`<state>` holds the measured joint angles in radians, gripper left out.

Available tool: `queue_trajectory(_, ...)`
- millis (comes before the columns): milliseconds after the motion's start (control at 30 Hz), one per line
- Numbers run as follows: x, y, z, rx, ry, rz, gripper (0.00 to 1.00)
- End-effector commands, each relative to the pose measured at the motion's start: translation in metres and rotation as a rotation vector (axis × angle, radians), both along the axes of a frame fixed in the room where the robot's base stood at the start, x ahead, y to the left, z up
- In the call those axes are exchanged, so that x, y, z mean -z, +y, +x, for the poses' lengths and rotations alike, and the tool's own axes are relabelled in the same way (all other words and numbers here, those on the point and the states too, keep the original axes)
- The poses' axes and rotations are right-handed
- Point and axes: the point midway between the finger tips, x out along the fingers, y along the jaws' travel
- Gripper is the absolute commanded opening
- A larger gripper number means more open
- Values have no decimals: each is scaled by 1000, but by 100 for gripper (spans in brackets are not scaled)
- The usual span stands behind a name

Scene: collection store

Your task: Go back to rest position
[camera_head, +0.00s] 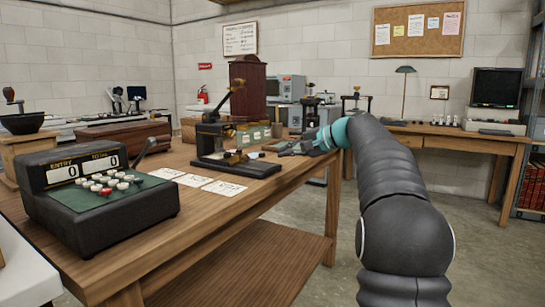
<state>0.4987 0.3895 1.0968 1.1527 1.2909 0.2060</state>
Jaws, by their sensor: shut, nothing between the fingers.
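My dark, ribbed arm rises from the bottom right and bends left at a teal band. My gripper (287,151) is at its end, small in view, over the far right part of the wooden table. It looks shut and empty. It is to the right of a black lever press (217,140) on a dark base. Whether the fingers touch anything on the table behind them cannot be made out.
A dark counting machine (95,208) with buttons stands on the near left of the wooden table (205,232). White cards (194,180) lie beside it. A tall wooden case (249,87) stands behind. A desk (455,135) with a monitor is at the back right. Open floor (300,215) lies right of the table.

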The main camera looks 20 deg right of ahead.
Motion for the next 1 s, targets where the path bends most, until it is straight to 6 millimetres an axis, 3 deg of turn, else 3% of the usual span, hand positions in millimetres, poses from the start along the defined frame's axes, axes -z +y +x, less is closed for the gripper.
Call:
queue_trajectory(233,-10,-19,-19,2,1,-1,0)
queue_trajectory(533,-6,-29,-18,24,-11,-45,0)
queue_trajectory(633,26,-41,-17,51,38,-98,0)
queue_trajectory(733,72,-51,-23,74,118,-161,0)
queue_trajectory(867,122,-50,-54,81,221,-292,0)
queue_trajectory(1000,159,-29,-101,42,304,-450,0)
